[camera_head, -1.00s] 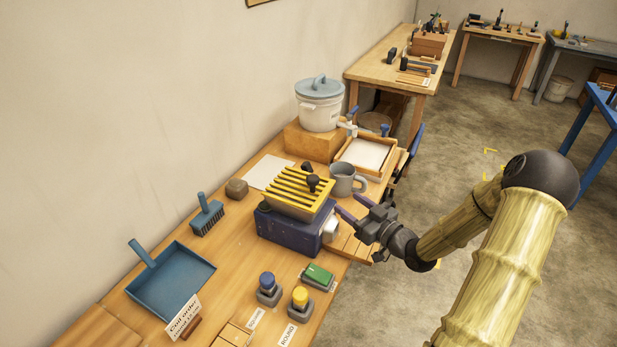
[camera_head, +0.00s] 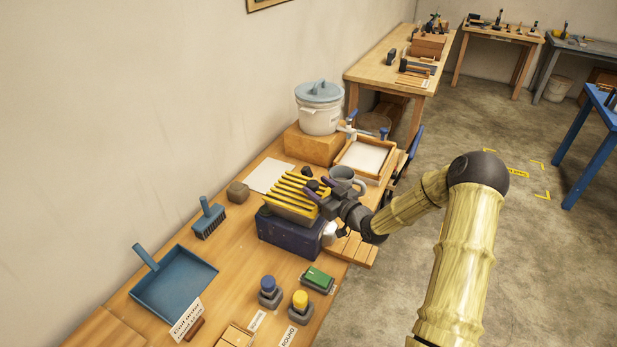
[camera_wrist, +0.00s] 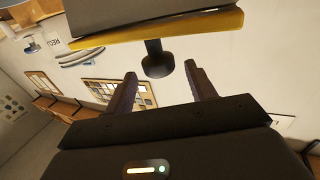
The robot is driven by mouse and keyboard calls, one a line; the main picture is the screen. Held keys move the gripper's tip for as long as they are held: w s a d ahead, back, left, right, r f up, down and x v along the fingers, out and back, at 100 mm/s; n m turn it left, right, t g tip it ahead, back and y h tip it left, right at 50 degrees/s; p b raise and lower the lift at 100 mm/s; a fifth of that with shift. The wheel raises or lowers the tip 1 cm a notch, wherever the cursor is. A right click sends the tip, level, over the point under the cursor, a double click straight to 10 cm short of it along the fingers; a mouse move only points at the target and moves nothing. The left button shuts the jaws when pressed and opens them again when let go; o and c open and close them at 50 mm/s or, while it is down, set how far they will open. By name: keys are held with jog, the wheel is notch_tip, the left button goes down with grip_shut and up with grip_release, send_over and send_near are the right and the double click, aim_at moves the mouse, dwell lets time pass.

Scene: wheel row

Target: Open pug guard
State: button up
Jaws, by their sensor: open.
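The pug guard (camera_head: 291,193) is a yellow slatted cover on top of a dark blue box-shaped machine (camera_head: 288,232). Its yellow edge (camera_wrist: 165,33) crosses the top of the wrist view. A black knob (camera_wrist: 156,60) on a short stem sticks out from that edge. My gripper (camera_head: 321,186) is at the right side of the guard in the head view. In the wrist view my gripper (camera_wrist: 160,80) is open, with the knob between and slightly beyond its two fingertips. I cannot tell whether a finger touches the knob. In the head view my gripper partly hides the knob and the guard's right side.
A grey mug (camera_head: 345,180) stands close behind my gripper. A lidded white bucket (camera_head: 319,115) stands on a wooden block (camera_head: 312,146) farther back. A blue dustpan (camera_head: 175,285) lies at left.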

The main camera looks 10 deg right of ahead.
aim_at(299, 186)
jog(key=shift+p+x, duration=0.45)
jog(key=shift+x, duration=1.9)
grip_shut()
